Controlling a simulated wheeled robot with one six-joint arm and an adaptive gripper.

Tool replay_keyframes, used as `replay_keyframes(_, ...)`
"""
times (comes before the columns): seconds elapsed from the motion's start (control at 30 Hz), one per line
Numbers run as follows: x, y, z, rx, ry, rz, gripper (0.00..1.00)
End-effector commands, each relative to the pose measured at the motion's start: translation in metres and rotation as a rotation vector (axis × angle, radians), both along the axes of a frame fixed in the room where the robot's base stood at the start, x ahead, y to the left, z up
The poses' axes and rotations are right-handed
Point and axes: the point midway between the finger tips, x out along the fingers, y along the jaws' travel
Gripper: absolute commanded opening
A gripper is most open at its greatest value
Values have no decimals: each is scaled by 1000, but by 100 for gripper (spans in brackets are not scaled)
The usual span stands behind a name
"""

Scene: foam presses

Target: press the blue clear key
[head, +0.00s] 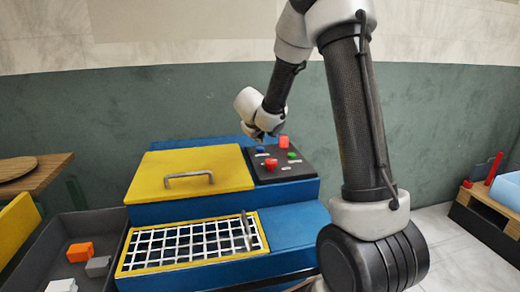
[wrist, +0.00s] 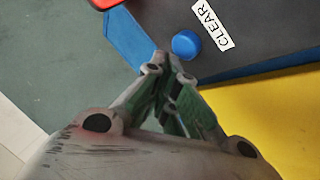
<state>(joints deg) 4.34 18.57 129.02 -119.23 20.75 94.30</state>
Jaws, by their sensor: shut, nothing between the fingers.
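The blue clear key (wrist: 186,44) is a round blue button on a dark panel, beside a white label reading CLEAR (wrist: 212,25). In the head view the blue key (head: 260,149) shows small at the panel's back left, close to my gripper. My gripper (wrist: 168,64) is shut and empty. In the wrist view its fingertips lie just to the lower left of the key; I cannot tell how high above the panel they are. My gripper (head: 256,135) also shows in the head view, over the back left of the control panel (head: 290,173).
The panel also bears a red knob (head: 271,165), a green button (head: 292,155) and a red block-like control (head: 284,142). A yellow lid with a handle (head: 215,165) lies left of it. A white grid (head: 190,243) is in front. A grey bin (head: 60,245) stands at the left.

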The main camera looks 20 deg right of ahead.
Motion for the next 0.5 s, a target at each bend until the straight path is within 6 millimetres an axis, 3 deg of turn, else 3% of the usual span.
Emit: replay_keyframes(0.5, 0, 0, -9, -1, 1, 0, 0)
